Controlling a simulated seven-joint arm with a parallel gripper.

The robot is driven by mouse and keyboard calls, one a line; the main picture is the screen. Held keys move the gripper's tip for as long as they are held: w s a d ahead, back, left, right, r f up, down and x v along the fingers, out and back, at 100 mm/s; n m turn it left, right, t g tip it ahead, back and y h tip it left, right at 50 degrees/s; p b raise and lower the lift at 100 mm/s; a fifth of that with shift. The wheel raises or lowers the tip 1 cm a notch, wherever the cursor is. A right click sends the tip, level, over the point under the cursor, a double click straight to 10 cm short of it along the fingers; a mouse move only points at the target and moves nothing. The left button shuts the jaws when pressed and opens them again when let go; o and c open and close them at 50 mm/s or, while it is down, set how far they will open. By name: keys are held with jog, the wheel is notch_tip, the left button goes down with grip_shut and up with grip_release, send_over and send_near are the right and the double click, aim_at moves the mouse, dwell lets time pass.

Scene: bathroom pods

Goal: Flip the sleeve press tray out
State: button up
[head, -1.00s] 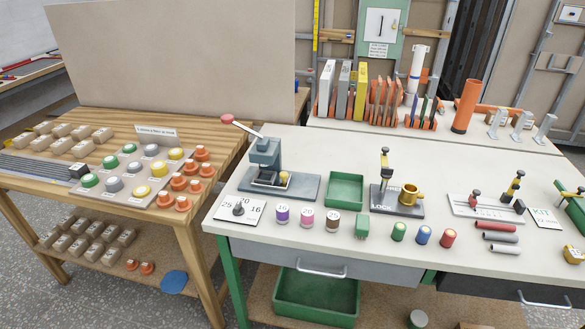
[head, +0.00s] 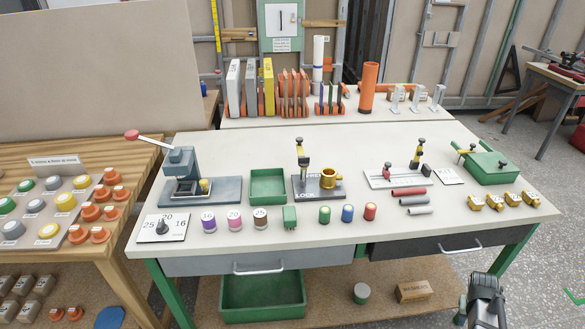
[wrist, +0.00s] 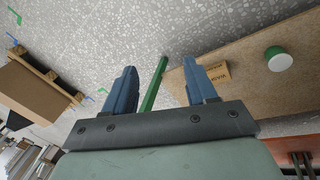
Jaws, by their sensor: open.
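The sleeve press (head: 181,165) stands on the left part of the bench top. It is blue-grey, on a flat base plate, and its lever with a red knob (head: 131,135) points up to the left. A small brass-coloured piece (head: 205,186) sits at the foot of the press. The press tray is too small to make out clearly, so I cannot tell its position. My gripper (head: 480,318) is low at the bottom right of the head view, in front of the bench and far from the press. In the wrist view my gripper (wrist: 161,72) has its two blue fingers apart, with nothing between them.
The bench top (head: 330,240) holds a dial plate (head: 165,228), coloured cylinders, a green tray (head: 268,186) and a lock fixture (head: 318,190). Two drawers with handles (head: 258,269) face front. A wooden table (head: 110,160) stands left. A washers box (head: 413,292) is on the lower shelf.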

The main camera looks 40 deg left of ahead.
jog(key=w+a+r+n+t, duration=0.1)
jog(key=w+a+r+t, duration=0.1)
jog(key=w+r, duration=0.55)
jog(key=w+a+r+t, duration=0.2)
jog(key=w+a+r, duration=0.15)
jog(key=r, duration=0.65)
jog(key=w+a+r+n+t, duration=0.1)
jog(key=w+a+r+t, duration=0.2)
jog(key=r, duration=1)
jog(key=w+a+r+t, duration=0.1)
jog(key=w+a+r, duration=0.25)
jog(key=r, duration=1.05)
jog(key=w+a+r+n, duration=0.1)
jog(key=a+r+n, duration=0.1)
jog(key=a+r, duration=0.35)
jog(key=s+a+f+n+g+y, duration=0.1)
jog(key=s+a+n+y, duration=0.1)
jog(key=a, duration=0.7)
jog(key=s+a+f+n+g+y, duration=0.1)
jog(key=a+n, duration=0.1)
jog(key=a, duration=0.8)
jog(key=n+g+y, duration=0.3)
jog(key=n+g, duration=0.8)
jog(key=n, duration=0.4)
send_near(204, 181)
jog(key=x, duration=0.8)
jog(key=shift+r, duration=0.1)
